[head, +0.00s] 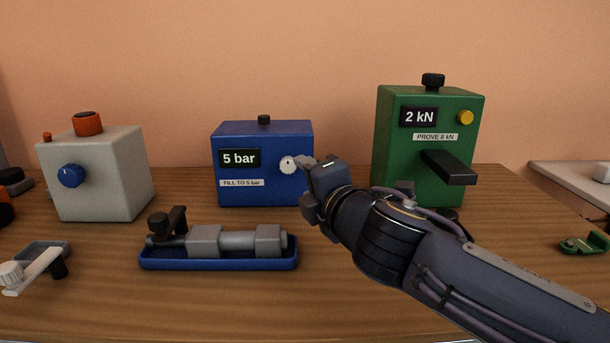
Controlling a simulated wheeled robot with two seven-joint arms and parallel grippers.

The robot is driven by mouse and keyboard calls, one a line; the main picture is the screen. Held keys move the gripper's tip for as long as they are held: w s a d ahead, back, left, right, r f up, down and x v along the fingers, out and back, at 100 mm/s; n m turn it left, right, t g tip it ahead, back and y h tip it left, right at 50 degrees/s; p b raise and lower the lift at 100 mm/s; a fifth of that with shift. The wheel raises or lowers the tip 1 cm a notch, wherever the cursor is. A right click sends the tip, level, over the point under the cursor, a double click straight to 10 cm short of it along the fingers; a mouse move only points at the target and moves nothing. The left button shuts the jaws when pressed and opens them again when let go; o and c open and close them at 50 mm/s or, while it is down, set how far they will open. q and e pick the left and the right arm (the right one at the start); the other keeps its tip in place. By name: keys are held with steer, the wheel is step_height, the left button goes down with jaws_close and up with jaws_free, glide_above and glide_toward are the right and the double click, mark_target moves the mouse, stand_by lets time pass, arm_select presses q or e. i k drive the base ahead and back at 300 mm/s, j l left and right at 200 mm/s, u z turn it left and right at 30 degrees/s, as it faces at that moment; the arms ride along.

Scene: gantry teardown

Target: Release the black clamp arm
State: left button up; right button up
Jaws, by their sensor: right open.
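A black clamp arm (172,219) with a round knob stands at the left end of a blue tray (220,264). In the tray, a grey cylinder (238,240) lies level in grey blocks (268,240). My right gripper (312,163) is open, in front of the blue box and close to its white knob (288,165). I cannot tell whether it touches the knob. It is up and to the right of the clamp arm, well apart from it. My left gripper is not in view.
The blue box (262,137) reads "5 bar". A grey box (98,180) stands left. A white lever piece (35,268) lies front left. The front middle table is clear.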

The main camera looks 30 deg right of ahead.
mark_target(163, 224)
steer(key=k+j, duration=0.1)
steer(key=k, duration=0.9)
